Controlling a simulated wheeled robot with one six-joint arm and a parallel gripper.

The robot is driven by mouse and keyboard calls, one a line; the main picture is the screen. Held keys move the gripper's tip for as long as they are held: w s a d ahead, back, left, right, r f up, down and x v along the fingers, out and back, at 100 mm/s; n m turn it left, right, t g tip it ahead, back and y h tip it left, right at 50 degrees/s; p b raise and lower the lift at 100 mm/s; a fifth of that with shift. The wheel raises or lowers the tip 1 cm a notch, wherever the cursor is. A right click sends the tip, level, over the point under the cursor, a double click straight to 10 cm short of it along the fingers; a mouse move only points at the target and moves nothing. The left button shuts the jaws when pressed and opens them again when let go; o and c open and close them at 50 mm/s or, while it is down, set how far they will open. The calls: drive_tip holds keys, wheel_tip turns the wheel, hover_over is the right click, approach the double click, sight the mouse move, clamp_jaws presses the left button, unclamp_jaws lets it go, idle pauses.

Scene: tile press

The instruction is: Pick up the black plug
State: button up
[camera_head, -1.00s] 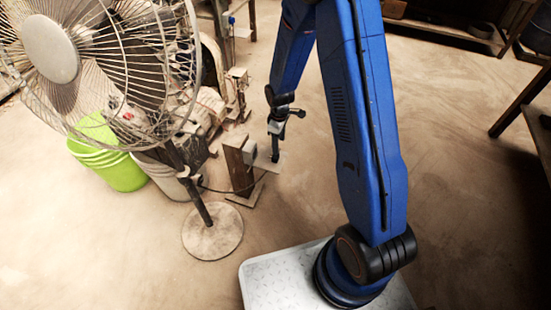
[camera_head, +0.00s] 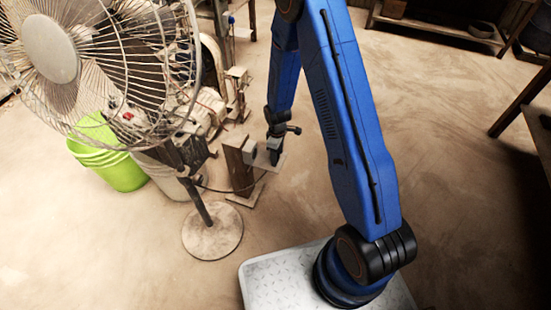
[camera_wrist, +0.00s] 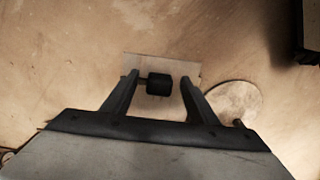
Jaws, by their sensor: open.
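The black plug (camera_wrist: 159,84) shows in the wrist view as a short dark cylinder with a thin pin at its left end. It lies between the two fingers of my gripper (camera_wrist: 160,82), over a light plate (camera_wrist: 160,61). The fingers are apart, with the left one close to the pin and a small gap on the right. In the head view my gripper (camera_head: 275,157) points down at the small shelf plate (camera_head: 264,167) on the wooden post, and the plug cannot be made out there.
The wooden post (camera_head: 238,170) stands left of my gripper. A fan (camera_head: 100,60) on a round base (camera_head: 212,232), a green bucket (camera_head: 120,172) and machinery fill the left. The floor to the right is clear, up to a table (camera_head: 530,110) at the far right.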

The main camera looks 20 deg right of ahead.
drive_tip(key=shift+f, duration=0.1)
drive_tip(key=shift+c, duration=0.7)
drive_tip(key=c, duration=1)
wheel_tip(320, 180, up, 9)
drive_tip(key=s+a+r, duration=0.1)
drive_tip(key=s+a, duration=0.2)
drive_tip(key=s, duration=0.5)
drive_tip(key=shift+w+a+r, duration=0.1)
drive_tip(key=shift+w+a, duration=0.4)
drive_tip(key=shift+a, duration=0.3)
drive_tip(key=shift+w+a, duration=0.55)
drive_tip(key=shift+a, duration=0.2)
drive_tip(key=shift+w+a+r, duration=0.1)
drive_tip(key=shift+w+a, duration=0.4)
drive_tip(key=shift+a, duration=0.3)
